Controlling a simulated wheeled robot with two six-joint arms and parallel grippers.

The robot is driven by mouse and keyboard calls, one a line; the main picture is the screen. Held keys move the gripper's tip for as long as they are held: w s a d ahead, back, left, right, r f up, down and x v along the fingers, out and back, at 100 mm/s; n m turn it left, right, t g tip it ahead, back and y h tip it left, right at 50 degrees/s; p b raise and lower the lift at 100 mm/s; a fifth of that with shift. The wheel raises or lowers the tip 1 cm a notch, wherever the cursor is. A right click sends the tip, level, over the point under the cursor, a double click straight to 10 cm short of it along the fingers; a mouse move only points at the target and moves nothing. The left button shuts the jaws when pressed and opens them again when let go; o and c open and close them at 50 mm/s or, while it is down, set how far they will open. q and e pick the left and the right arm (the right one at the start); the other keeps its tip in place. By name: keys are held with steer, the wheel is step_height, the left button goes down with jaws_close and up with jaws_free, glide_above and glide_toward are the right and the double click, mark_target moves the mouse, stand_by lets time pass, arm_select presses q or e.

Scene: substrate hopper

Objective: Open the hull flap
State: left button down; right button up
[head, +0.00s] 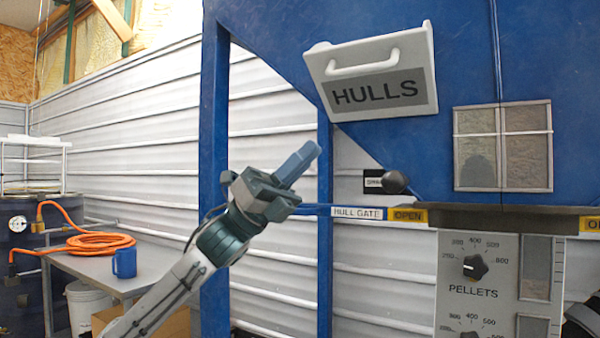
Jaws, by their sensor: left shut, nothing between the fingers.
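The hull flap (385,60) is a pale grey panel with a dark HULLS label and a white bar handle (362,67), high on the blue hopper (480,60). It sits at a slant in the picture and a pale side edge shows at its right; I cannot tell how far it stands out from the hopper. My left gripper (308,153) is shut and empty, pointing up and right. It is below and left of the flap, apart from it and from the handle. My right gripper is not in view.
A HULL GATE bar (357,212) with a yellow OPEN label (408,215) runs behind my gripper. A dark knob (396,182) sits above it. Blue posts (324,230) support the hopper. A table (150,275) at left holds an orange hose (88,243) and a blue mug (124,263).

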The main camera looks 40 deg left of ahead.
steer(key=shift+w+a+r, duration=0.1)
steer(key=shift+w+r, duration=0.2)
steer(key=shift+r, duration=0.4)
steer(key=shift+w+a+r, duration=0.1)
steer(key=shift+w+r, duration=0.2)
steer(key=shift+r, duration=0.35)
